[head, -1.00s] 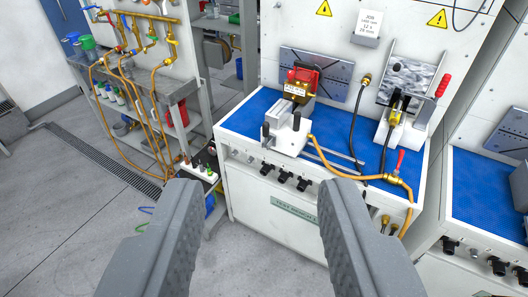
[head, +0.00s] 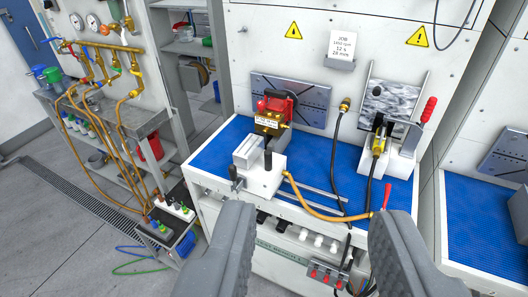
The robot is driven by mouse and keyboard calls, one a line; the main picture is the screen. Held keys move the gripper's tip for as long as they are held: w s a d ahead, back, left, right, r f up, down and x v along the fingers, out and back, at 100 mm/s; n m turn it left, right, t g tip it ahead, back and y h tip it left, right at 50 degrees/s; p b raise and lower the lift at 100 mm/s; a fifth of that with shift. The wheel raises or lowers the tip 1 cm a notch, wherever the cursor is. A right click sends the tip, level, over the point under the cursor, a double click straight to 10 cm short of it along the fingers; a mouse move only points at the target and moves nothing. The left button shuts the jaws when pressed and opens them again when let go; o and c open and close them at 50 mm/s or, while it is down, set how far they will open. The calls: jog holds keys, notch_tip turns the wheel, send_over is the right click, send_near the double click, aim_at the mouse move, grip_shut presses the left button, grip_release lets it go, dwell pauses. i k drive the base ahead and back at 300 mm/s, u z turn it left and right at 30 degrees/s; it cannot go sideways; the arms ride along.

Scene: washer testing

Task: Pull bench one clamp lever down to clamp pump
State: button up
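My gripper (head: 314,212) is open and empty, its two grey fingers apart in front of the bench (head: 215,160). The pump (head: 270,112), red and brass with a label, sits at the back of a white clamp fixture (head: 262,178) on the blue mat. Dark-knobbed handles (head: 235,174) stand up at the fixture's front. I cannot tell which of these is the named clamp lever. The gripper is short of both fixtures.
An orange hose (head: 312,208) runs across the mat to a red-handled valve (head: 386,196). Black hoses hang behind it. A cart (head: 130,118) with brass pipework and hoses stands at the left. Another blue-topped bench (head: 480,215) is at the right.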

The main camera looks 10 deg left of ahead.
aim_at(232, 168)
jog(key=z, duration=0.1)
jog(key=i, duration=1)
jog(key=u, duration=0.1)
